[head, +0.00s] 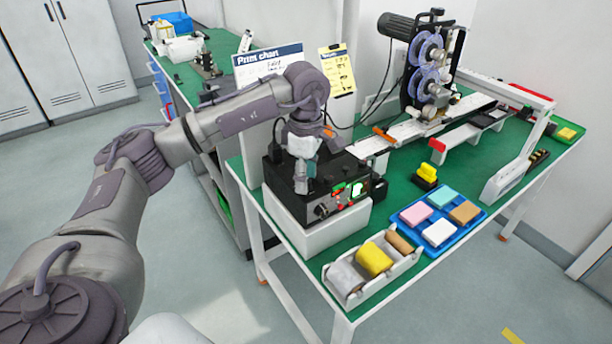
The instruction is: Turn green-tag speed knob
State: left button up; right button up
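A black control box (283,195) sits on a white block at the left end of the green-topped table. Its front panel has a round knob (321,210) at the left, small red and green marks and a bright green-and-white patch (358,188) at the right. I cannot tell which mark is the green tag for a speed knob. My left gripper (301,183) points down over the box, close to the left part of its front panel. Its fingers are too small to tell whether they are apart or touching the box. My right gripper is out of view.
A white tray of rolls (345,292), a blue tray of coloured pads (460,238) and a yellow-and-black block (427,177) stand nearby. A machine with blue reels (428,75) stands behind. A chart board (265,62) and yellow sheet (338,70) stand behind my arm.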

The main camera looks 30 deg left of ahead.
pick_arm(q)
notch_tip(320, 180, up, 12)
dwell(0.7)
jog(key=shift+s+f, duration=0.1)
dwell(0.4)
